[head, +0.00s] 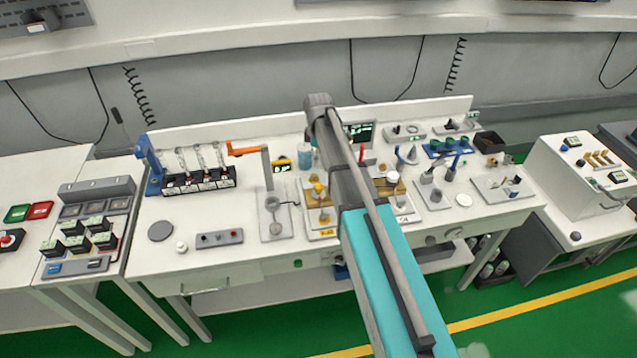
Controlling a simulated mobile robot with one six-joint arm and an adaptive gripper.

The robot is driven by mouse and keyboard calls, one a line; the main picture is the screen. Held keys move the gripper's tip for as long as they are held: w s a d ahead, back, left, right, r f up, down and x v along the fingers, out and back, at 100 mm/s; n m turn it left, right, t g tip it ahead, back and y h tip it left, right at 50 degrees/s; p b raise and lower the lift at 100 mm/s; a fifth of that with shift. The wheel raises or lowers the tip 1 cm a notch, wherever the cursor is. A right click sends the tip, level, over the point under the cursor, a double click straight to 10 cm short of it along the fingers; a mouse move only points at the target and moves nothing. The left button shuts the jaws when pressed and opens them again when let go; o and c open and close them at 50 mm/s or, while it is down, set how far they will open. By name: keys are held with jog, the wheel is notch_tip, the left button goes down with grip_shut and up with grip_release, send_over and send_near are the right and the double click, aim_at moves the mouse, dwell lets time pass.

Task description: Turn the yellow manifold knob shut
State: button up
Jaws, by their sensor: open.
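A small yellow knob (318,188) shows on a pale board (312,218) in the middle of the cart top, just left of my arm. It is too small to tell which way it is turned. A brass-coloured block (385,188) with a white round cap (393,177) shows just right of my arm. My arm crosses in front of the middle of this area and hides what lies between. My gripper does not show; only the arm links are seen, up to a grey joint near the back panel.
A blue rack (447,149) and several small fixtures stand to the right. The front left of the top has some bare room.

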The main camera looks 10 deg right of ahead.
aim_at(318, 186)
jog(key=shift+f, duration=0.2)
notch_tip(318, 186, down, 13)
jog(key=b, duration=1.3)
jog(key=shift+f+b, duration=0.2)
jog(key=shift+b, duration=0.2)
dwell(0.4)
grip_shut()
